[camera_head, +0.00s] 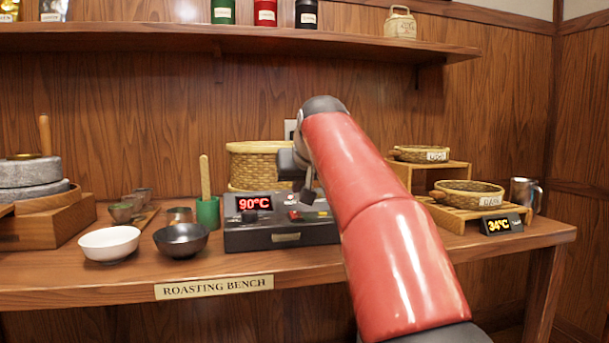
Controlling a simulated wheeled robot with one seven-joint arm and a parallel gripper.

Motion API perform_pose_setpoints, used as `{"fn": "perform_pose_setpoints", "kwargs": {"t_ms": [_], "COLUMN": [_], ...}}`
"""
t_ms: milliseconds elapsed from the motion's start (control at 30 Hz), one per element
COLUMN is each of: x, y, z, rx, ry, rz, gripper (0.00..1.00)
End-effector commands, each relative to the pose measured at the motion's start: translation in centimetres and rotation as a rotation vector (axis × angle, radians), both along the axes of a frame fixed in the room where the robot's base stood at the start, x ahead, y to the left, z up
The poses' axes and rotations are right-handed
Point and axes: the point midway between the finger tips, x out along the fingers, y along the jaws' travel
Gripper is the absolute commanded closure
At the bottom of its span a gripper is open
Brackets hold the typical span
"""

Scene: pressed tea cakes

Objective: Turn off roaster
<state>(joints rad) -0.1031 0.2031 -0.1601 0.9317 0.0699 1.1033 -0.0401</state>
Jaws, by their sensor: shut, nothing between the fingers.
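The roaster (281,237) is a dark box on the bench with a woven basket drum (254,164) on or behind it. Its red display (254,203) reads 90°C. A small red switch (294,215) sits on its panel, right of the display. My gripper (307,196) is shut and empty, pointing down over the right part of the panel, close to the switch. I cannot tell whether it touches the panel. My red arm hides the roaster's right end.
A white bowl (110,243) and a dark bowl (181,240) stand left of the roaster, beside a green holder (208,212). Baskets (469,193), a 34°C display (501,224) and a metal mug (525,193) stand at right. A shelf (230,37) runs above.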

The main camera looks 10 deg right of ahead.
Motion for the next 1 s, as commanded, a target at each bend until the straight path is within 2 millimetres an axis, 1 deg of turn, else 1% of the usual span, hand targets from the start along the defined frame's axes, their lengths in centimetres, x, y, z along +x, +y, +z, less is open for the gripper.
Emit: {"fn": "perform_pose_setpoints", "kwargs": {"t_ms": [33,100,200,300,433,733,900,933,1000], "x": [0.8,0.6,0.8,0.9,0.9,0.9,1.2,1.1,1.1], "y": [0.0,0.0,0.0,0.0,0.0,0.0,0.0,0.0,0.0], "z": [-0.8,-2.2,-3.4,-4.0,-4.3,-4.3,-4.0,-4.4,-4.6], "rx": [0.0,0.001,0.001,0.0,0.0,0.0,0.0,0.0,0.0], "ry": [0.001,0.0,0.0,-0.001,-0.001,-0.001,0.04,0.041,0.039], "rz": [0.0,0.001,-0.001,-0.001,-0.001,0.0,0.0,0.0,0.0], "gripper": [1.0,1.0,1.0,1.0,1.0,1.0,1.0,1.0,1.0]}}
